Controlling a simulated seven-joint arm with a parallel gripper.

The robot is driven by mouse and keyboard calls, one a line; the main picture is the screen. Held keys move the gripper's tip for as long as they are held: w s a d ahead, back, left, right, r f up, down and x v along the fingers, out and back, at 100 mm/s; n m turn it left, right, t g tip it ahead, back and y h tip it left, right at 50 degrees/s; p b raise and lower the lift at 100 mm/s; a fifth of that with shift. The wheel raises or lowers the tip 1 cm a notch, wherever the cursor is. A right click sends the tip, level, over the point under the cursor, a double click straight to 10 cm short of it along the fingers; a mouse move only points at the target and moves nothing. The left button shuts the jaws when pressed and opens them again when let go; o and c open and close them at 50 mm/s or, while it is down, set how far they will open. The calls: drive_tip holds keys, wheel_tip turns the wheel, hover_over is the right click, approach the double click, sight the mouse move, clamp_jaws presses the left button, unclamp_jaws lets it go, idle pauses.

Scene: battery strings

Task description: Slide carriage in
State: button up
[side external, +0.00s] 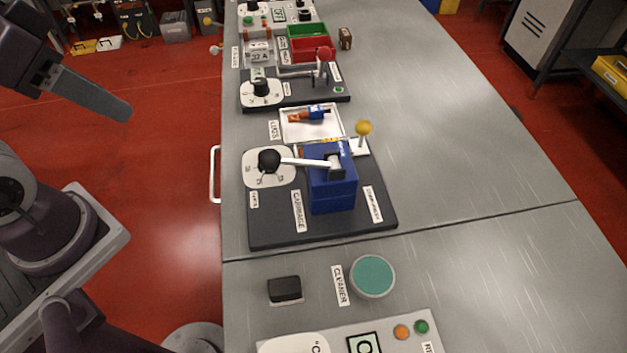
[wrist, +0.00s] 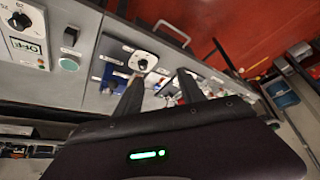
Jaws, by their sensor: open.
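The blue carriage block (side external: 333,190) sits on a dark baseplate (side external: 280,238) beside a label reading CARRIAGE. A yellow ball knob (side external: 364,128) stands behind the block. My gripper (side external: 122,112) is at the upper left, raised off the table's left side and far from the carriage. In the wrist view my gripper (wrist: 160,88) shows two spread fingers with nothing between them. A station with a black knob lies beyond them, small and partly hidden.
A white tray (side external: 284,137) with an orange and blue part lies behind the carriage station. A teal cleaner pad (side external: 372,276) and a black block (side external: 285,290) lie in front. Farther back are a red-knobbed lever (side external: 325,54) and bins. The table's right side is clear.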

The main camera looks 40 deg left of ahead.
drive_tip(key=shift+o, duration=0.3)
drive_tip(key=w+d+r+n, duration=0.1)
drive_tip(key=w, duration=0.4)
drive_tip(key=w+d+r+n+g, duration=0.1)
drive_tip(key=w+d+r+n, duration=0.1)
drive_tip(key=w, duration=0.4)
drive_tip(key=shift+d+h, duration=0.3)
drive_tip(key=shift+h, duration=0.1)
drive_tip(key=n+g, duration=0.3)
drive_tip(key=n, duration=0.5)
hover_over(364, 122)
drive_tip(key=s, duration=0.1)
wheel_tip(364, 122, down, 14)
drive_tip(key=f, duration=0.7)
drive_tip(key=shift+w+f, duration=0.2)
drive_tip(key=shift+w, duration=0.2)
clamp_jaws()
drive_tip(key=shift+r, duration=0.1)
